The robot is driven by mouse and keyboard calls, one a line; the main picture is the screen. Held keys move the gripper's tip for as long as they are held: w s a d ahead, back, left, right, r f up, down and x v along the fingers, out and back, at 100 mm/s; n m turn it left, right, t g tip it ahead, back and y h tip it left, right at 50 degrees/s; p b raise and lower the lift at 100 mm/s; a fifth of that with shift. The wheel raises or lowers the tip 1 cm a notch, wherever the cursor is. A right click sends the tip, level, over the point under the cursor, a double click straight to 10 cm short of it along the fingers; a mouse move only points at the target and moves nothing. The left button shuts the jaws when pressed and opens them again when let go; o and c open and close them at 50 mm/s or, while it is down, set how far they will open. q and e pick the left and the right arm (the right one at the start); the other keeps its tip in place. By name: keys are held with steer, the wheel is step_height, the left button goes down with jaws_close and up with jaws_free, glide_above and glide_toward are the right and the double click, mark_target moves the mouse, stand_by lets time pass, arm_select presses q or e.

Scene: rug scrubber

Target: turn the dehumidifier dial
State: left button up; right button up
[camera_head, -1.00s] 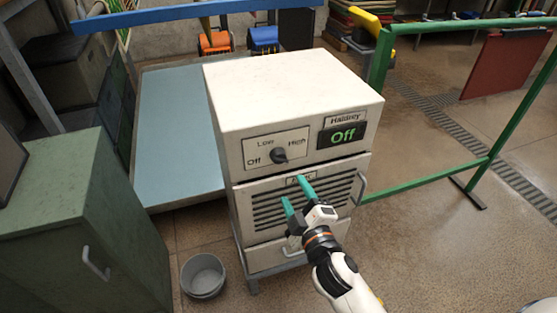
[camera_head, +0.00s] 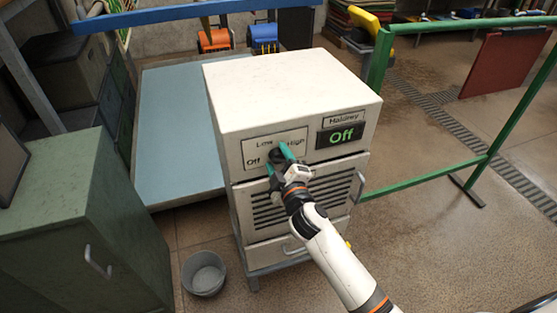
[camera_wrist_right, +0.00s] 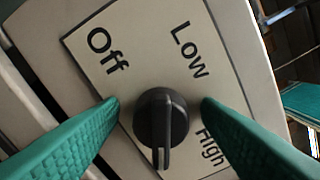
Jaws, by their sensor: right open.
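The dehumidifier (camera_head: 290,95) is a cream box with a vented front, standing upright on short legs. Its black dial (camera_wrist_right: 160,122) sits on a panel marked Off, Low and High (camera_wrist_right: 150,60). The display (camera_head: 342,135) reads "Off" in green. My right gripper (camera_head: 280,162) is at the panel, open, with its two green fingertips on either side of the dial. In the right wrist view the dial lies between the fingers with a gap on each side. In the head view the gripper partly hides the dial. My left gripper is not in view.
A grey bucket (camera_head: 205,274) stands on the floor left of the dehumidifier. A green cabinet (camera_head: 75,210) is at the left, and a green rail (camera_head: 425,180) runs along the right. Open floor lies at the front right.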

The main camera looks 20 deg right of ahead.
steer(key=c, duration=1)
steer(key=shift+o, duration=0.2)
